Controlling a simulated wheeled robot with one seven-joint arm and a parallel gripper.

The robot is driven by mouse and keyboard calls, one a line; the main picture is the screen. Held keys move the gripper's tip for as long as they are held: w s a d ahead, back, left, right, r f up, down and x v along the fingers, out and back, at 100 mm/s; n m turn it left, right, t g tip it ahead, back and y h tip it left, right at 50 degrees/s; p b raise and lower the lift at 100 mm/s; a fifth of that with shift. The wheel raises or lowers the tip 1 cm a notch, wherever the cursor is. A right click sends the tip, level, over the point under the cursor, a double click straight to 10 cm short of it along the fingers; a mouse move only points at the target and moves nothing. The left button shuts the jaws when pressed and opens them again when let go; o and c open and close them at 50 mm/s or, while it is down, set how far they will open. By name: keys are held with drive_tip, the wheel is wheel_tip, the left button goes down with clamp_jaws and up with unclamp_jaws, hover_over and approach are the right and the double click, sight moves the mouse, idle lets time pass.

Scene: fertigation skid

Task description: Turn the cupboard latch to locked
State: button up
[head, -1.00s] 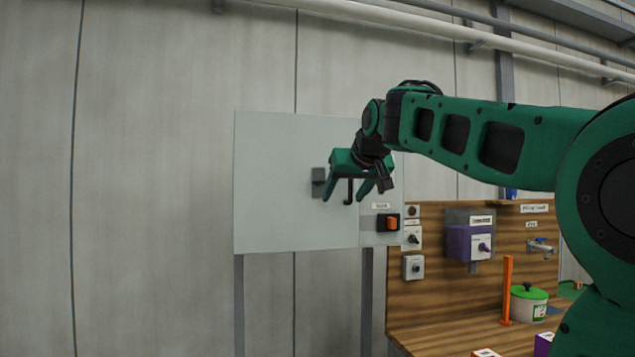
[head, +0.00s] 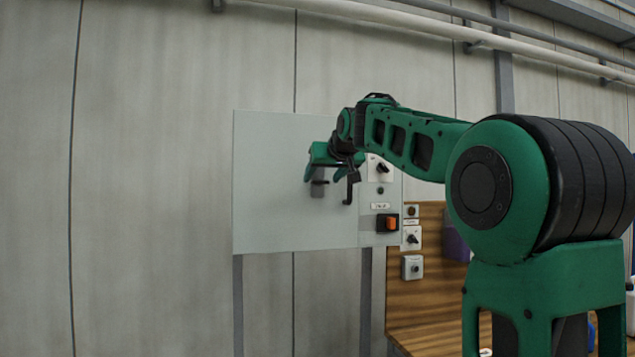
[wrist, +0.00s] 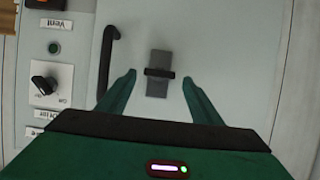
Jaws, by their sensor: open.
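The cupboard (head: 270,180) is a pale grey panel box on the wall. Its latch is a grey plate with a dark crossbar, seen in the wrist view (wrist: 158,72) and partly behind my gripper in the head view (head: 317,190). The bar lies level across the plate in the wrist view. My gripper (head: 323,179) is open and empty in front of the door. In the wrist view its fingertips (wrist: 159,78) stand on either side of the latch, apart from it. Whether they reach the bar's depth is unclear.
A black door handle (wrist: 106,62) stands close to one finger. Beside the door are a black rotary knob (wrist: 45,85), a small button (wrist: 54,48) and an orange switch (head: 390,224). A wooden backboard (head: 425,285) with more switches lies lower right. The left wall is clear.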

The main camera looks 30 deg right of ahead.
drive_tip(key=shift+w+d+f, duration=0.15)
drive_tip(key=shift+w, duration=0.15)
drive_tip(key=shift+c, duration=0.3)
